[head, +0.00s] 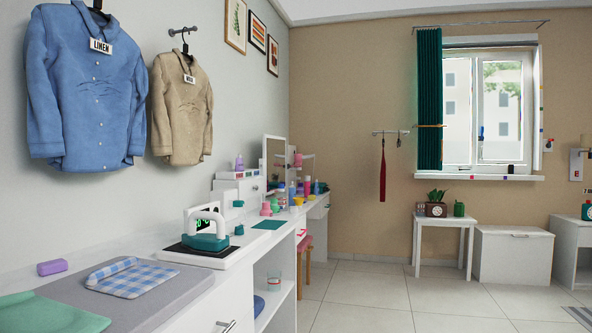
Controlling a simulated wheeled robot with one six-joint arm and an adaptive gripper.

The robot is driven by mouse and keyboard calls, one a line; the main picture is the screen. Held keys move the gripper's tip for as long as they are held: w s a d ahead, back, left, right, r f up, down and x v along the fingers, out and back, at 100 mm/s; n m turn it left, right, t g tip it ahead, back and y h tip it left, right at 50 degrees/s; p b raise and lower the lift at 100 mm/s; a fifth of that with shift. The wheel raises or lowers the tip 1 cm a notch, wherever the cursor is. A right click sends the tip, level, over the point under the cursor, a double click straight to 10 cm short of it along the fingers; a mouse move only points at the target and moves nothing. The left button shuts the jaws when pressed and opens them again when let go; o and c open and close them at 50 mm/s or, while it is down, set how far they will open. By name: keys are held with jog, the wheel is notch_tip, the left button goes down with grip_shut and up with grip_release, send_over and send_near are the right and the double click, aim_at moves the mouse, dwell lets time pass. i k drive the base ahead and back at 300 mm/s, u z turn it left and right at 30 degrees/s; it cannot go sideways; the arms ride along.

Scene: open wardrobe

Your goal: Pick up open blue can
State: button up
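I cannot make out an open blue can for certain in the head view. A small blue item (316,187) stands among bottles and jars on the far part of the white counter (262,238), too small to tell what it is. A rounded blue object (258,305) sits partly hidden on the open shelf under the counter, and its shape is unclear. My gripper is not in view.
A teal and white iron (207,240) stands on a dark pad on the counter. A folded checkered cloth (130,279) and a purple block (52,267) lie nearer. Shirts hang on the left wall. The tiled floor (370,295) is clear.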

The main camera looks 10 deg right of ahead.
aim_at(291, 187)
jog(key=z, duration=0.1)
jog(key=i, duration=0.45)
jog(key=z, duration=0.55)
jog(key=i, duration=1.85)
jog(key=z, duration=0.3)
jog(key=i, duration=1.85)
jog(key=u, duration=0.8)
jog(key=i, duration=1.7)
jog(key=u, duration=0.5)
